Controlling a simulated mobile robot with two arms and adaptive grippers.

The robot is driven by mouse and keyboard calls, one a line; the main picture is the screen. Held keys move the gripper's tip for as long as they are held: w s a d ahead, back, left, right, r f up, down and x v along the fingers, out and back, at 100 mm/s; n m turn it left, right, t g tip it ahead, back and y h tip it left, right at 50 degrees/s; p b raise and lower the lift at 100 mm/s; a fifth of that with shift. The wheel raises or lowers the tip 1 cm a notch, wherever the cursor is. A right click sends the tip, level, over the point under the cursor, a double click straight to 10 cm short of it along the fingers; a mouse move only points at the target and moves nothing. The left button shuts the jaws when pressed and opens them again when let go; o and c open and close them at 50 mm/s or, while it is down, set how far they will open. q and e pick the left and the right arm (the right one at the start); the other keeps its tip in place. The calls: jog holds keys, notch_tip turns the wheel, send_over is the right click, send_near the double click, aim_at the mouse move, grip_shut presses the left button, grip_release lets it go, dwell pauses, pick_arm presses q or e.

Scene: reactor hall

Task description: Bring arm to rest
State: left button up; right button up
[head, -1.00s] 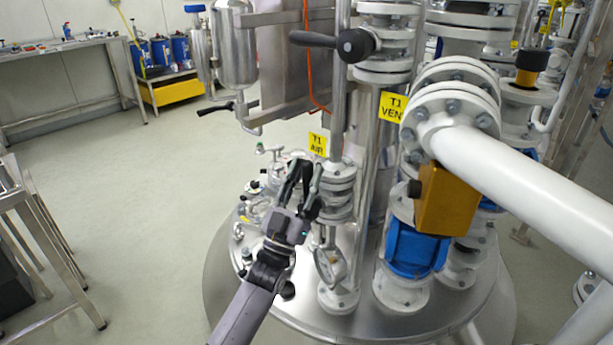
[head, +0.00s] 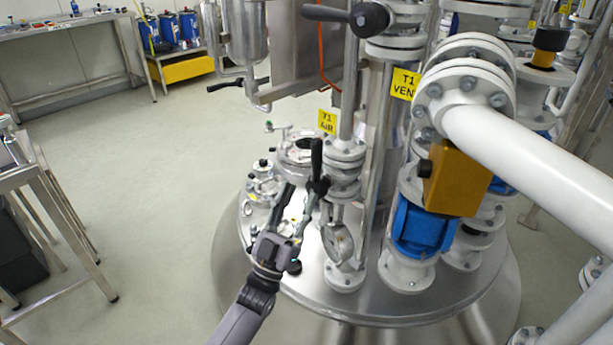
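My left gripper (head: 299,193) comes up from the bottom over the domed steel reactor lid (head: 360,303). Its two grey fingers are spread apart, with nothing seen between them. The tip of the right finger is close beside the black valve handle (head: 317,160), which points upward below the yellow T1 AIR label (head: 327,122). I cannot tell whether finger and handle touch. My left forearm runs down to the lower edge. My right arm and gripper are not seen.
A blue valve (head: 422,230) and a thick white pipe (head: 535,155) fill the right. A steel table (head: 22,178) stands at left, with open floor (head: 165,170) between it and the reactor.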

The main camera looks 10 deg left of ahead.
pick_arm(q)
jog(key=shift+v, duration=0.9)
